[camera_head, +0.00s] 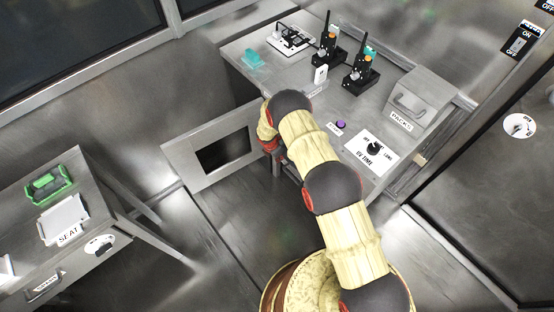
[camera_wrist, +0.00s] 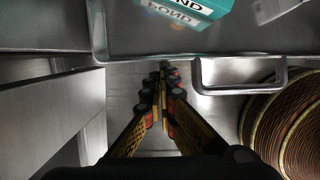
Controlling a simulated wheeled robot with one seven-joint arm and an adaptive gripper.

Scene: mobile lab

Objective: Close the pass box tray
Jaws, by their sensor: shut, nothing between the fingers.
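The pass box tray (camera_wrist: 130,45) is a grey metal tray with a raised rim across the top of the wrist view. A teal box with white lettering (camera_wrist: 190,8) lies in it. A bar handle (camera_wrist: 240,89) sticks out from the tray's front edge. My gripper (camera_wrist: 163,85) is shut and empty, left of the handle and apart from it. The fingertips show close to the tray's front edge; I cannot tell whether they touch. In the head view my arm hides the tray and the gripper's fingers. The pass box door (camera_head: 185,160), with a dark window, stands open.
The bench top (camera_head: 265,85) holds two black radios (camera_head: 328,52) (camera_head: 360,75), a purple button (camera_head: 340,124) and a UV time dial (camera_head: 373,149). A side table (camera_head: 95,215) stands at left. Floor between them is clear. In the wrist view a grey panel (camera_wrist: 45,115) stands at left.

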